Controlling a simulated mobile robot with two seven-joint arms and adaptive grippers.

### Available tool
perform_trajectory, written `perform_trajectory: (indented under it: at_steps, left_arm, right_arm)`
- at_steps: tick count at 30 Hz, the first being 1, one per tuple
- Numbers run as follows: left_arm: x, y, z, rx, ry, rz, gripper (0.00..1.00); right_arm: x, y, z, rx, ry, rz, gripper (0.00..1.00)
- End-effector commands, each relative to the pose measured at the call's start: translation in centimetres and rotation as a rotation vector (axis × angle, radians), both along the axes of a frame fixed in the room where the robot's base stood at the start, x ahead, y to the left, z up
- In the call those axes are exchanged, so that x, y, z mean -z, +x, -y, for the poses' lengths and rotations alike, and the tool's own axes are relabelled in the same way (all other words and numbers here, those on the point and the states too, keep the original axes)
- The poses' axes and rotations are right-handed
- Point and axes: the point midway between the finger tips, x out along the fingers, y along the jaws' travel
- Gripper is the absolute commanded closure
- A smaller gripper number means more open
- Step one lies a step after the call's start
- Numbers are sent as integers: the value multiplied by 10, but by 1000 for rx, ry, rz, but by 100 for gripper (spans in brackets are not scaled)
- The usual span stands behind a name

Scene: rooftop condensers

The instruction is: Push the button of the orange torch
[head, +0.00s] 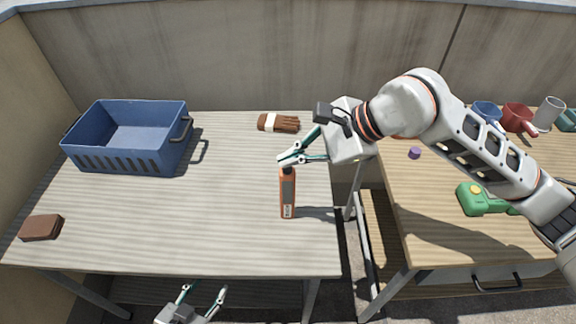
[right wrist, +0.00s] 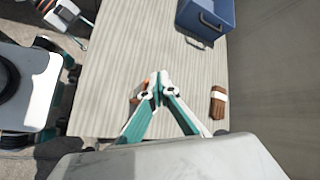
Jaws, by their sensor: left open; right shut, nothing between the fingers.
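The orange torch (head: 288,196) stands upright on the grey table, right of its middle, in the head view. It has a grey panel and a dark top. My right gripper (head: 281,160) is shut and empty, its fingertips close above the torch's top. I cannot tell whether they touch it. In the right wrist view the right fingertips (right wrist: 159,76) meet, and a little of the orange torch (right wrist: 137,97) shows beside them, mostly hidden. The torch's button is not clearly seen. My left gripper (head: 204,290) is open and empty, low in front of the table.
A blue crate (head: 90,153) stands at the back left of the table. Brown gloves (head: 288,124) lie at the back, a brown wallet (head: 42,228) at front left. A wooden table on the right holds a green tool (head: 470,200), a purple piece (head: 414,153) and several cups.

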Motion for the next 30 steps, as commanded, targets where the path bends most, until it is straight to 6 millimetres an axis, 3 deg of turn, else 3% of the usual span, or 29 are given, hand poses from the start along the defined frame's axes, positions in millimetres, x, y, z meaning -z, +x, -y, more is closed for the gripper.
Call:
perform_trajectory:
  at_steps: [30]
  left_arm:
    - [6, -3, 1, 2, -1, -8, 56]
  right_arm:
    - [9, 0, 0, 0, 0, 0, 100]
